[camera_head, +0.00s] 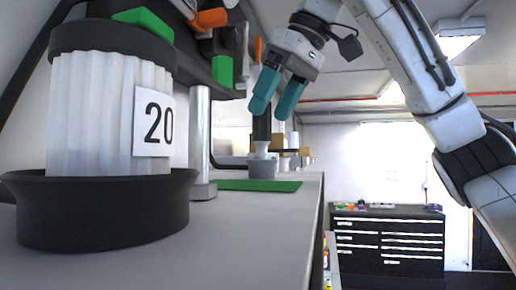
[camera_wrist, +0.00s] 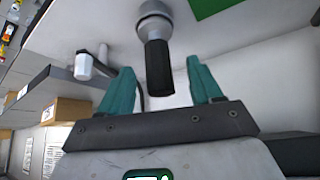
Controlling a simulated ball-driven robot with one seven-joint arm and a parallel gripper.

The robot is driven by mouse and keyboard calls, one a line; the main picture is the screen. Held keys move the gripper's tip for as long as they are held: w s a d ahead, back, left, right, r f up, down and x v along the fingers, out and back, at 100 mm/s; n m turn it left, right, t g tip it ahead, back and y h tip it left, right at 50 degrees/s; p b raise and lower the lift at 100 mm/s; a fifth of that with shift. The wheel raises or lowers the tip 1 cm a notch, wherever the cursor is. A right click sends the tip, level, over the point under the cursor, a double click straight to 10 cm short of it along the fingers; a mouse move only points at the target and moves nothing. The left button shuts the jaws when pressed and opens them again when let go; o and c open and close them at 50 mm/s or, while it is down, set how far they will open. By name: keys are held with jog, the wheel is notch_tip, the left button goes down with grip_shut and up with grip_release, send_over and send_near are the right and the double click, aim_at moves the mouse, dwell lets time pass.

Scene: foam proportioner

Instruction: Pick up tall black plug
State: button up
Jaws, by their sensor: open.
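The tall black plug (camera_head: 262,126) stands upright on a grey round base (camera_head: 262,168) on the counter. In the wrist view the plug (camera_wrist: 159,68) points toward me, its far end in the grey base (camera_wrist: 155,20). My gripper (camera_head: 275,108) is open, teal fingers pointing down, above and close to the plug's top. In the wrist view the plug lies between the lines of the two fingers (camera_wrist: 160,75). Nothing is held. Contact with the plug cannot be seen.
A green mat (camera_head: 245,186) lies on the counter by the grey base. A large ribbed white cylinder (camera_head: 100,110) in a black dish and a metal post (camera_head: 200,130) stand at left. A white-capped fitting (camera_wrist: 83,66) and cardboard boxes (camera_wrist: 65,110) show in the wrist view.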

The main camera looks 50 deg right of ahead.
aim_at(257, 128)
jog(key=x, duration=0.1)
jog(key=p+x, duration=0.1)
jog(key=x, duration=0.3)
jog(key=shift+w+d+r+p, duration=0.15)
jog(key=shift+w+r+p, duration=0.05)
jog(key=shift+w+p, duration=0.25)
jog(key=shift+w+f, duration=0.15)
jog(key=shift+f, duration=0.2)
jog(key=c, duration=1.1)
jog(key=shift+r, duration=0.15)
notch_tip(257, 128, up, 10)
jog(key=shift+f, duration=0.1)
